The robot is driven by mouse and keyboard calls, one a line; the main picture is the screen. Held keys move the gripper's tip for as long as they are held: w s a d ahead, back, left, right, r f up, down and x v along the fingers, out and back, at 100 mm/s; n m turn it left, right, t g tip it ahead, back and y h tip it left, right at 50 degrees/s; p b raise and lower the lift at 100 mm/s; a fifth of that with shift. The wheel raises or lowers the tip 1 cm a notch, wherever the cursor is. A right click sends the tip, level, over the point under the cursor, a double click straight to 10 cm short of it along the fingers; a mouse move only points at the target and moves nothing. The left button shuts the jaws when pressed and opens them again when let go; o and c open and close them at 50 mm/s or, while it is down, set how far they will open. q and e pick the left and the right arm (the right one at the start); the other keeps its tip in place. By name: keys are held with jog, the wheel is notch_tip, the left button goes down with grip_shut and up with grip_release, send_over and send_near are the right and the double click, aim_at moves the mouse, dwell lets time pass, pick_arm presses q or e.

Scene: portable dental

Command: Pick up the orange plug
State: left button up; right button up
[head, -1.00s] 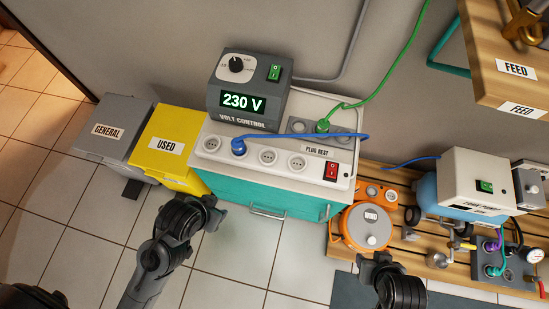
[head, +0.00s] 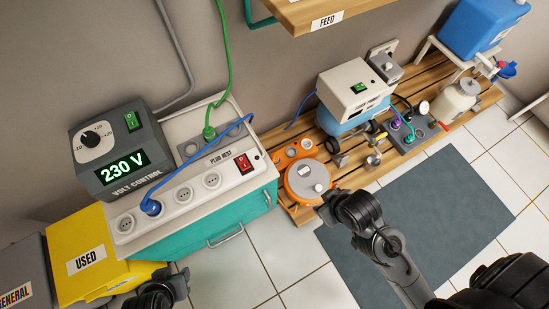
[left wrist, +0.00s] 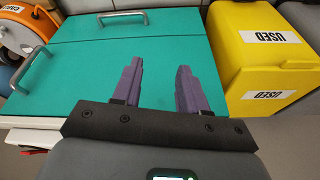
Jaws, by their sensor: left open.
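I cannot make out an orange plug in either view. A blue plug (head: 150,206) with a blue cable sits in the socket strip (head: 183,195) on the cabinet. A green plug (head: 209,132) with a green cable stands on the grey plug rest (head: 191,149) behind it. My left gripper (left wrist: 160,64) is open and empty in front of the teal cabinet (left wrist: 90,60); in the head view its arm shows at the bottom, left of centre. My right gripper (head: 345,205) is close to an orange round unit (head: 298,193); its finger state is unclear.
The grey voltage box (head: 120,150) reads 230 V. A yellow bin (head: 75,240) marked USED stands left of the cabinet. A wooden slatted platform (head: 395,140) carries a compressor and bottles. A wooden shelf (head: 350,8) overhangs at the top. Floor before the cabinet is clear.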

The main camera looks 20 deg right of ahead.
pick_arm(q)
jog(key=shift+d, duration=0.15)
jog(key=shift+o, duration=0.7)
jog(key=o, duration=0.3)
